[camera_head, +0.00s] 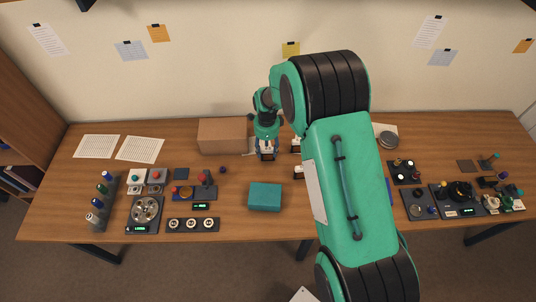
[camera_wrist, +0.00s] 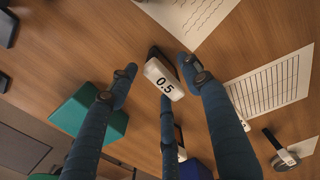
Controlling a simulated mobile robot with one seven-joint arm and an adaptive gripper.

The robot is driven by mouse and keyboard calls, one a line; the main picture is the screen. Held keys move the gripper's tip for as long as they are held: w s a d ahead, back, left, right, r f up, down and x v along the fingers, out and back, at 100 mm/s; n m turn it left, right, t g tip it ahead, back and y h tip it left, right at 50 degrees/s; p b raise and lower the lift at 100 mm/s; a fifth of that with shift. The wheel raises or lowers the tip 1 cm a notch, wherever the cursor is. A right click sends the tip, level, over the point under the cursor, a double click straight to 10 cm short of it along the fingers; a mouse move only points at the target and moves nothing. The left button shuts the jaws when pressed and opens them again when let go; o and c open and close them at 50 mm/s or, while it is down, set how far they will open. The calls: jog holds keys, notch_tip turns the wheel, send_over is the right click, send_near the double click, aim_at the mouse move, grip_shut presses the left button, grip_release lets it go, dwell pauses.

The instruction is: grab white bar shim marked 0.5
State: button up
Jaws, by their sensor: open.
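In the wrist view the white bar shim (camera_wrist: 158,73) shows its face with the black marking 0.5, tilted in the picture. A dark piece shows just behind it. My gripper (camera_wrist: 157,76) is open, with one dark blue finger to the left of the shim, one to the right and one below it in the picture. I cannot tell whether any finger touches the shim. In the head view my gripper (camera_head: 267,150) is over the middle of the table, right of the cardboard box. The shim is too small there to make out surely.
A teal box (camera_head: 265,197) stands in front of my gripper; it also shows in the wrist view (camera_wrist: 72,110). The cardboard box (camera_head: 222,136) is at the back left. White pieces (camera_head: 298,172) lie to the right, partly hidden by my arm. Trays with parts fill both table sides.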

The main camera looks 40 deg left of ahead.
aim_at(266, 153)
jog(key=shift+s+f, duration=0.2)
jog(key=shift+f, duration=2.25)
grip_shut()
